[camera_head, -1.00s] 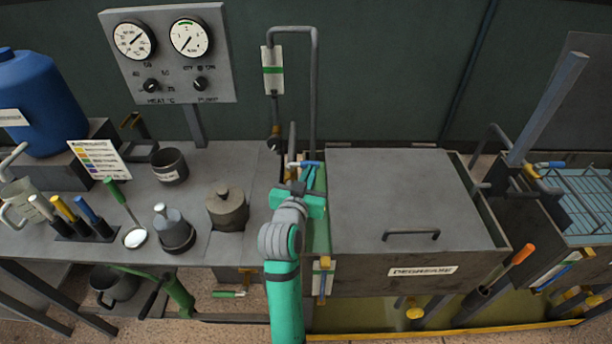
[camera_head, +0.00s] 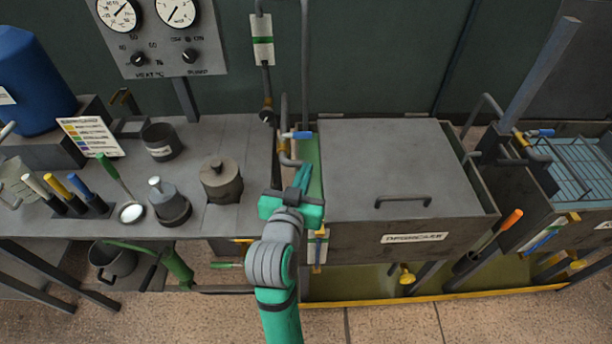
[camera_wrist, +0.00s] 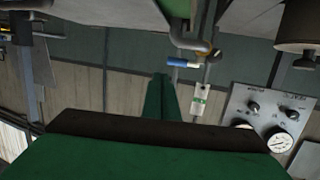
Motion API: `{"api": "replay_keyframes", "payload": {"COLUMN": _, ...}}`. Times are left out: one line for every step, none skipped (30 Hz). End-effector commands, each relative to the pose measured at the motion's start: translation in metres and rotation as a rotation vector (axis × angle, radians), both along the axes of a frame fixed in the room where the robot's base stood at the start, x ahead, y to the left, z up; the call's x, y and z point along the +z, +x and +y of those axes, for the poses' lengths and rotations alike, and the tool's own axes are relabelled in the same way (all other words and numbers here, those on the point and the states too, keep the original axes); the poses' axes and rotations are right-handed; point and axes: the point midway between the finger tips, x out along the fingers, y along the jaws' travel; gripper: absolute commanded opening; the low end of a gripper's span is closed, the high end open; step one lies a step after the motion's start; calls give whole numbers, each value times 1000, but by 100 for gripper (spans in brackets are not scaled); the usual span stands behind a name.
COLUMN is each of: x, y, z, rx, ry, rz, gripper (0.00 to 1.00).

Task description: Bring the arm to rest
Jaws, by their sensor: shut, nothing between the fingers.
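My green arm rises from the bottom of the head view. My gripper (camera_head: 303,178) is shut and empty, its fingers pointing away from me over the narrow gap between the grey bench and the lidded degrease tank. In the wrist view my gripper's fingers (camera_wrist: 161,88) show close together in the middle. A blue-handled valve (camera_head: 298,135) on a pipe lies just beyond the fingertips. It also shows in the wrist view (camera_wrist: 183,63), apart from the fingers.
The degrease tank (camera_head: 470,230) with its closed grey lid (camera_head: 385,160) stands to the right of my gripper. The bench (camera_head: 120,225) on the left holds lidded pots, a dark cup (camera_head: 158,142) and several coloured-handled tools. A gauge panel (camera_head: 165,55) stands behind.

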Motion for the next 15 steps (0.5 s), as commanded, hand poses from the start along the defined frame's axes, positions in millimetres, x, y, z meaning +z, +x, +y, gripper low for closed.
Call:
{"api": "replay_keyframes", "payload": {"x": 1, "y": -5, "z": 1, "rx": 2, "ry": 0, "rz": -1, "gripper": 0}}
{"api": "replay_keyframes", "payload": {"x": 2, "y": -7, "z": 1, "rx": 2, "ry": 0, "rz": -1, "gripper": 0}}
{"api": "replay_keyframes", "payload": {"x": 2, "y": -9, "z": 1, "rx": 2, "ry": 0, "rz": -1, "gripper": 0}}
{"api": "replay_keyframes", "payload": {"x": 2, "y": -10, "z": 1, "rx": 2, "ry": 0, "rz": -1, "gripper": 0}}
{"api": "replay_keyframes", "payload": {"x": 2, "y": -11, "z": 1, "rx": 2, "ry": 0, "rz": 0, "gripper": 0}}
{"api": "replay_keyframes", "payload": {"x": 2, "y": -12, "z": 0, "rx": 1, "ry": 0, "rz": 0, "gripper": 0}}
{"api": "replay_keyframes", "payload": {"x": 3, "y": -13, "z": 0, "rx": 0, "ry": 0, "rz": 0, "gripper": 0}}
{"api": "replay_keyframes", "payload": {"x": 3, "y": -13, "z": -1, "rx": -1, "ry": 0, "rz": 0, "gripper": 0}}
{"api": "replay_keyframes", "payload": {"x": 3, "y": -13, "z": -1, "rx": -2, "ry": 0, "rz": 0, "gripper": 0}}
{"api": "replay_keyframes", "payload": {"x": 3, "y": -13, "z": -2, "rx": -2, "ry": 0, "rz": 0, "gripper": 0}}
{"api": "replay_keyframes", "payload": {"x": 2, "y": -13, "z": -2, "rx": -2, "ry": 0, "rz": 0, "gripper": 0}}
{"api": "replay_keyframes", "payload": {"x": 0, "y": -14, "z": -2, "rx": -2, "ry": -2, "rz": 2, "gripper": 0}}
{"api": "replay_keyframes", "payload": {"x": -2, "y": -14, "z": -3, "rx": 0, "ry": -4, "rz": 3, "gripper": 0}}
{"api": "replay_keyframes", "payload": {"x": -5, "y": -16, "z": -4, "rx": 2, "ry": -8, "rz": 5, "gripper": 0}}
{"api": "replay_keyframes", "payload": {"x": -11, "y": -18, "z": -5, "rx": 7, "ry": -13, "rz": 9, "gripper": 0}}
